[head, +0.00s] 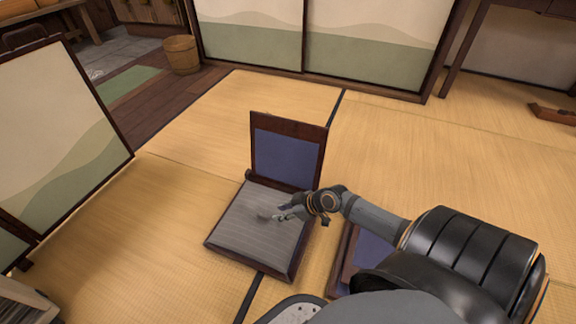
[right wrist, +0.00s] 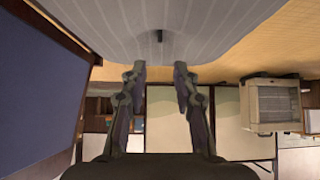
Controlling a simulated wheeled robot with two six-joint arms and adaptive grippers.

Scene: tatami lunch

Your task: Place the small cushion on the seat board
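The small cushion (head: 242,229) is grey with pale stripes. It lies on the seat board (head: 246,264) of a low legless chair and covers most of it, with the dark wooden edge showing around it. My right gripper (head: 283,209) is over the cushion's right side. In the right wrist view, its two fingers (right wrist: 160,76) are apart with nothing between them. The cushion (right wrist: 225,28) fills the top of that view, with a small dark tuft in its middle just beyond the fingertips. My left gripper is not in view.
The chair's blue backrest (head: 285,156) stands behind the cushion. A second blue-and-wood piece (head: 373,250) sits to the right, partly hidden by my right arm. A screen (head: 60,130) stands at the left and a wooden bucket (head: 182,55) at the back. Tatami around the chair is mostly clear.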

